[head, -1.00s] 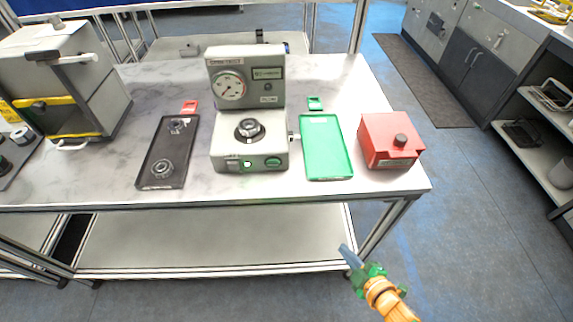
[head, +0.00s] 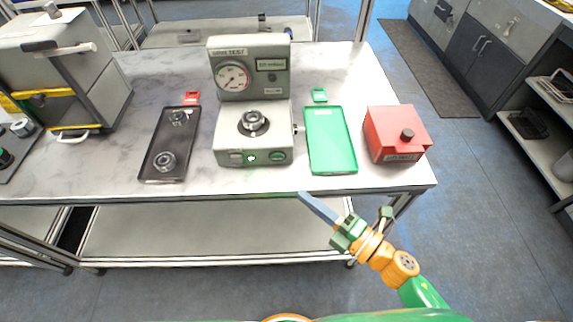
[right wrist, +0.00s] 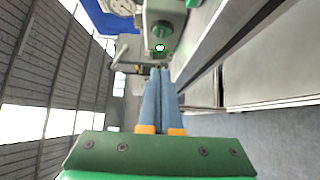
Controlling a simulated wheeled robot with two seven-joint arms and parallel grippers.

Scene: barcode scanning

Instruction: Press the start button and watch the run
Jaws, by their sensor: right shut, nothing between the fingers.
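The grey test machine (head: 228,140) stands on the marble-look table, with a round gauge (head: 232,76) on its upper block and a dark ringed part (head: 253,122) on its lower block. On its front face are a lit green spot (head: 251,158), a round green button (head: 277,156) and a pale switch or label to the left. The green button (right wrist: 163,29) and the lit spot (right wrist: 160,47) also show in the right wrist view, beyond the fingertips. My right gripper (head: 304,197) is shut and empty, in front of the table edge, apart from the machine. My left gripper is not in view.
A black tray (head: 152,172) with ringed parts lies left of the machine. An empty green tray (head: 330,140) and a red box (head: 385,135) with a black knob stand to the right. Small red (head: 191,97) and green (head: 319,95) tags lie behind the trays. A grey cabinet-like machine (head: 105,80) stands far left.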

